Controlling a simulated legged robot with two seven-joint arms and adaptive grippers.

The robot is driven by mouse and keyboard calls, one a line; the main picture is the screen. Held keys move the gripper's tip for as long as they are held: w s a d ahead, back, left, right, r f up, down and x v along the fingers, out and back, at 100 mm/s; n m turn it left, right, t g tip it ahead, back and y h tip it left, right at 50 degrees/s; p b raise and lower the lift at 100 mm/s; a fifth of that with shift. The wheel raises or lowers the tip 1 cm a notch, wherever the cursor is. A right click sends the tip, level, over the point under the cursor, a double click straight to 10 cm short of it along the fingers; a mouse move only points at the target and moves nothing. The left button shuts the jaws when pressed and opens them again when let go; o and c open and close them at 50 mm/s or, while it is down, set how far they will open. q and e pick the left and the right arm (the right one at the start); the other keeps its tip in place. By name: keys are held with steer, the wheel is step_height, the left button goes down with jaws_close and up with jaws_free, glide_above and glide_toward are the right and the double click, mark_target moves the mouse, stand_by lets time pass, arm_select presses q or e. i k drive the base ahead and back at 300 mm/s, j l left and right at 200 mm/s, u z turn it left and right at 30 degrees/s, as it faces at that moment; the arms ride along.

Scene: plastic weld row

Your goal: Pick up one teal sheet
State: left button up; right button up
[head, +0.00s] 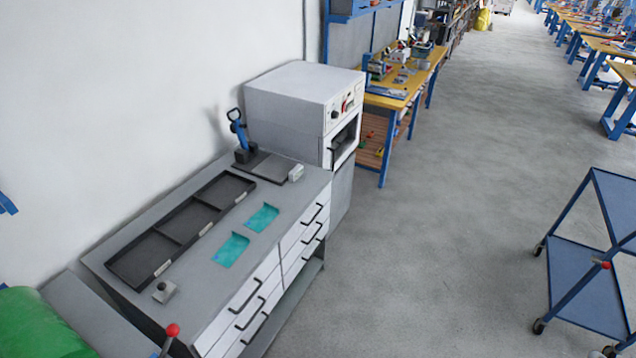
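Two teal patches show on the grey bench top (110,262). One teal sheet (262,218) lies farther back, nearer the white machine. The other teal sheet (231,250) lies closer to me, to its lower left. Both seem to sit in shallow rectangular recesses near the drawer side of the bench. I cannot tell whether each is a single sheet or a stack. Neither of my grippers shows in the head view.
A dark three-compartment tray (140,261) lies along the wall side. A blue-handled lever press (238,130) and a white machine (300,108) stand at the far end. A blue trolley (590,290) is at right. The floor between is clear.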

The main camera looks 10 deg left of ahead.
mark_target(260, 221)
steer(key=i+l+z, duration=0.1)
steer(key=i, duration=0.7)
steer(key=i+l+z, duration=0.1)
steer(key=i, duration=0.75)
